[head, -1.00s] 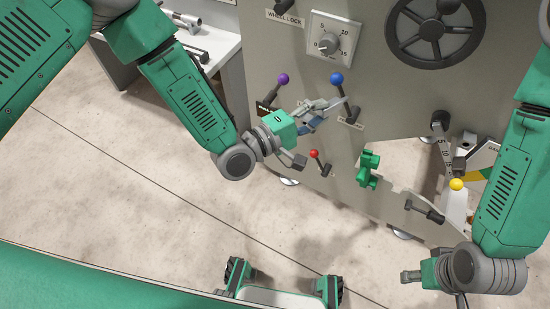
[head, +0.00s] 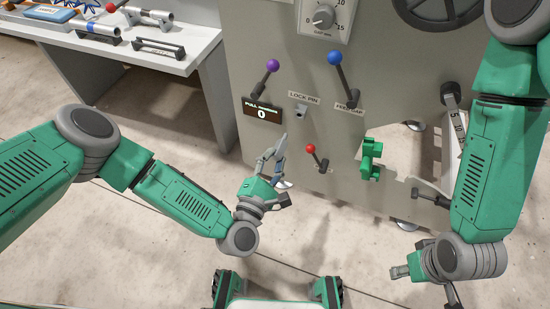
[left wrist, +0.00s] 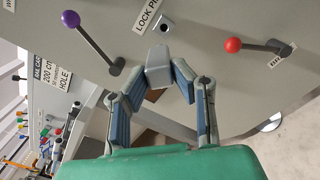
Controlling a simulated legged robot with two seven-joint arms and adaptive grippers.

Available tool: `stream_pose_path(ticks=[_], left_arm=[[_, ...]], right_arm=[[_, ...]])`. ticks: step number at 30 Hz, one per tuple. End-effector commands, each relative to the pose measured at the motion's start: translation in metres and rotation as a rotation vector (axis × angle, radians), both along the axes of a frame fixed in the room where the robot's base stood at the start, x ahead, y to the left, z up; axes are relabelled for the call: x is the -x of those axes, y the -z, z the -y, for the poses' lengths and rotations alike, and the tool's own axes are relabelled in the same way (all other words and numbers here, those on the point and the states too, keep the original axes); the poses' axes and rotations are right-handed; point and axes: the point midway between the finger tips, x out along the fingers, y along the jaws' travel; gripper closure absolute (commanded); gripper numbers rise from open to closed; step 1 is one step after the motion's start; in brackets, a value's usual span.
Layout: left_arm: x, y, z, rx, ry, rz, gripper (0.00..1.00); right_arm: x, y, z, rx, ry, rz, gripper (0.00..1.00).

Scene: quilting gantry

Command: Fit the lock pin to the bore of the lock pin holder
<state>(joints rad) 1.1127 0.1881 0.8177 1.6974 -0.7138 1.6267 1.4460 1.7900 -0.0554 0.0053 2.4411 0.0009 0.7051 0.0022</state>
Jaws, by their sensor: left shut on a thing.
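The lock pin holder (head: 300,111) is a small grey fitting on the panel under the LOCK PIN label. It also shows in the left wrist view (left wrist: 166,25), with a dark bore. My left gripper (head: 275,155) is below and slightly left of the holder, apart from it. In the left wrist view its fingers close on a grey block-like piece (left wrist: 158,66), apparently the lock pin, seen nearly end-on; its shaft is hard to make out. My right gripper (head: 401,271) hangs low at the right, away from the panel; its finger opening is unclear.
A purple-knobbed lever (head: 272,66), a blue-knobbed lever (head: 335,59) and a red-knobbed lever (head: 311,149) stick out around the holder. A green bracket (head: 371,160) is to the right. A side table (head: 185,60) with parts stands at the left. The floor below is open.

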Motion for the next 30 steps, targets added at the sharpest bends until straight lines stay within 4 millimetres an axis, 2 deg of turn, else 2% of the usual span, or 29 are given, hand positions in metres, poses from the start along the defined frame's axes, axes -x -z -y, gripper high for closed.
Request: stream_pose_path(ticks=[7,18,30], left_arm=[[-0.015,0.001,0.011,-0.006,0.003,0.003,1.0],[-0.046,0.002,0.016,0.001,0.002,0.0,1.0],[-0.055,-0.001,0.022,-0.004,0.003,0.001,1.0]], right_arm=[[0.0,0.012,0.0,0.0,0.001,0.0,0.6],[0.0,0.029,0.001,0.0,0.001,-0.001,0.6],[0.0,0.032,0.001,0.0,0.001,0.0,0.6]])
